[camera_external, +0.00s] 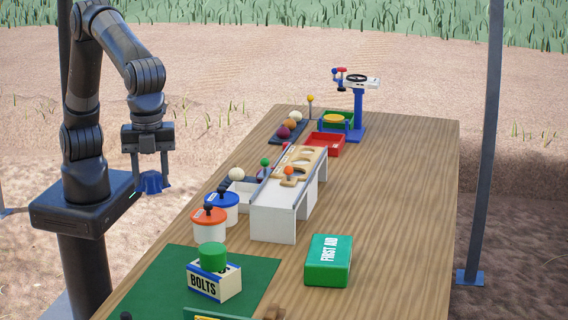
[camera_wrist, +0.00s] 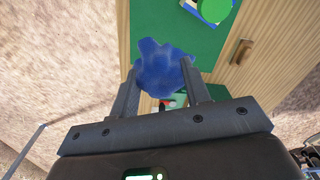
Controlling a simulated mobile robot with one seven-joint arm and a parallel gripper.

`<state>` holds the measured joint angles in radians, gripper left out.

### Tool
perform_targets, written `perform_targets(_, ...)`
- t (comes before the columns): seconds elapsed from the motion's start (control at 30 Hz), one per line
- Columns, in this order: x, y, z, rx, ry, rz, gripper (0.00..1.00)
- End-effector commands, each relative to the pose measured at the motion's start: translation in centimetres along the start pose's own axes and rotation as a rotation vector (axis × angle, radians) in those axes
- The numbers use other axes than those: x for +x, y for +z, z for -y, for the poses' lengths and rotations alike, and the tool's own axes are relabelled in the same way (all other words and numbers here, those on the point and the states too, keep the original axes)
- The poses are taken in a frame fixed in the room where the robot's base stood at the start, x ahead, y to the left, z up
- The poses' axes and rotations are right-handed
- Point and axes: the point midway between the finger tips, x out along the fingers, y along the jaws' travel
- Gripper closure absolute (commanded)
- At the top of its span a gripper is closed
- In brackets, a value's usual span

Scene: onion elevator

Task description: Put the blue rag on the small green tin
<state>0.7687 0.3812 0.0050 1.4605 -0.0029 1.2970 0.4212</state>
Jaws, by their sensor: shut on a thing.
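My gripper (camera_external: 150,174) is shut on the blue rag (camera_external: 152,183) and holds it in the air beyond the table's left edge. In the wrist view the rag (camera_wrist: 162,68) is a crumpled blue bundle between the two fingers (camera_wrist: 160,98). A small green tin (camera_external: 212,256), round and upright, appears to stand on the white BOLTS box (camera_external: 214,282) at the near end of the table. The tin (camera_wrist: 213,9) also shows at the top of the wrist view, cut by the edge. The rag is apart from the tin.
The BOLTS box stands on a green mat (camera_external: 160,268). A green FIRST AID box (camera_external: 328,260) lies to its right. Orange-lidded (camera_external: 209,226) and blue-lidded (camera_external: 221,208) tubs stand behind it, near a white rack (camera_external: 280,218). The table's right side is clear.

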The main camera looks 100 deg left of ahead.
Motion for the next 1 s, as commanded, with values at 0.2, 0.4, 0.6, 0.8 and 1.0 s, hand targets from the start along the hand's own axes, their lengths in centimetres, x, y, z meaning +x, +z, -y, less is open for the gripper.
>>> perform_targets(0.2, 3.5, 0.2, 0.3, -0.005, 0.001, 0.005, 0.79)
perform_targets(0.4, 5.5, 0.5, 2.4, -0.010, 0.001, 0.005, 0.79)
perform_targets(0.6, 8.3, 0.9, 7.0, -0.010, 0.000, 0.005, 0.79)
perform_targets(0.8, 10.5, 1.3, 10.7, -0.008, 0.000, 0.004, 0.79)
perform_targets(1.0, 11.3, 1.4, 11.9, -0.006, 0.000, 0.003, 0.79)
